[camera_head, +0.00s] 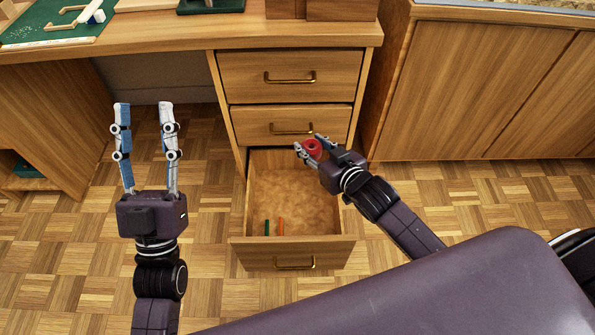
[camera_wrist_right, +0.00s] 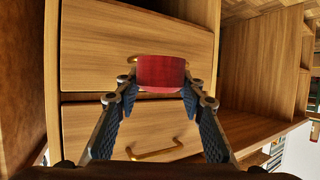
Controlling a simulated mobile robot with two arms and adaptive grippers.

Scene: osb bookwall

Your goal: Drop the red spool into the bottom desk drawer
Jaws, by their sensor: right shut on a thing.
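The red spool (camera_head: 314,148) is held by my right gripper (camera_head: 312,147), whose fingers are shut on its sides. It also shows in the right wrist view (camera_wrist_right: 161,73) between the two fingertips (camera_wrist_right: 160,90). The bottom desk drawer (camera_head: 322,245) is pulled open. The spool is above the back part of this drawer, in front of the closed middle drawer. My left gripper (camera_head: 143,118) is open and empty, well left of the drawer, over the floor area.
A green stick (camera_head: 267,227) and an orange stick (camera_head: 281,226) are in the drawer near its front. The top drawer (camera_head: 290,77) and middle drawer (camera_head: 291,126) are closed. A green mat (camera_head: 85,32) lies on the desk. A wooden cabinet (camera_head: 470,80) stands at the right.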

